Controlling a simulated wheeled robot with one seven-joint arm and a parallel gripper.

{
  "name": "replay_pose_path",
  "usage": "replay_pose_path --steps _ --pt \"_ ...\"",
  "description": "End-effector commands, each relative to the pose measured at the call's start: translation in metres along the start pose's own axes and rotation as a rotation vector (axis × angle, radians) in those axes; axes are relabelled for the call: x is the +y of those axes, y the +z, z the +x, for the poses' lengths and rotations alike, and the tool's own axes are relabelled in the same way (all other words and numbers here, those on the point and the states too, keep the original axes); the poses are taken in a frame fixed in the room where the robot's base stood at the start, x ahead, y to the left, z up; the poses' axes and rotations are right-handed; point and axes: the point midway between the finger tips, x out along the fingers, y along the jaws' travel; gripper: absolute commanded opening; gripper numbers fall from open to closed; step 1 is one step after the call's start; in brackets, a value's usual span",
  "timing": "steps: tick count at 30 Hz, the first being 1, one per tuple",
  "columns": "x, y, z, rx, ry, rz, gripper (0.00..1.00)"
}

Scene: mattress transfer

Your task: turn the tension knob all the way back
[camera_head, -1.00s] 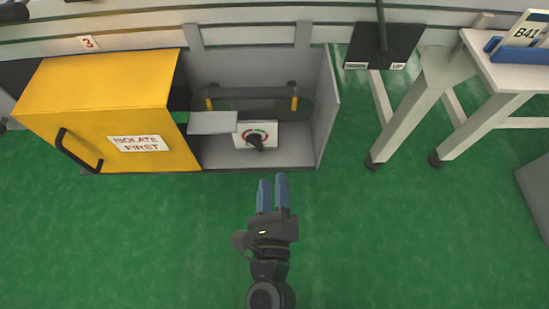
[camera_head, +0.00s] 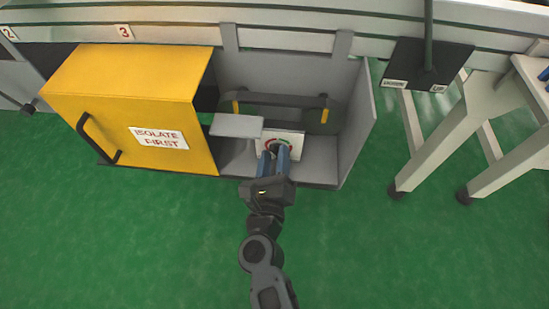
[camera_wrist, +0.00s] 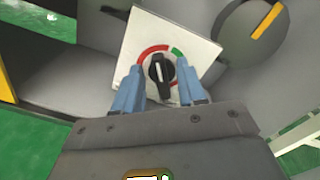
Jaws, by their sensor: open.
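The tension knob (camera_wrist: 161,74) is black with a pale pointer line, on a white plate (camera_wrist: 203,53) with a red and green arc. In the wrist view its pointer runs nearly straight up the picture, near the gap between red and green. My gripper (camera_wrist: 160,82) is open, with one blue finger on each side of the knob; I cannot tell whether they touch it. In the head view my gripper (camera_head: 274,154) reaches the plate (camera_head: 295,138) at the opening of the grey housing and hides most of the knob.
A yellow cover (camera_head: 140,105) marked "ISOLATE FIRST" stands left of the opening. A grey ledge (camera_head: 237,126) juts out just left of the plate. A dark belt with rollers and yellow marks (camera_head: 280,105) lies behind. The housing's side wall (camera_head: 358,125) bounds the right. Green floor in front is clear.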

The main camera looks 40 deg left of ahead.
Motion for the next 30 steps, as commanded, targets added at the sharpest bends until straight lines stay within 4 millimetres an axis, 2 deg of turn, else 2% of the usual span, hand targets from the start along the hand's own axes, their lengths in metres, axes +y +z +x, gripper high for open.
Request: replay_pose_path --steps 6,18,30 --pt "-0.0003 0.0000 0.0001 0.000 0.000 0.000 0.39" --pt "-0.0004 0.0000 -0.0001 0.000 0.000 0.000 0.00" --pt "-0.0006 0.0003 -0.0001 0.001 0.000 -0.020 0.00"
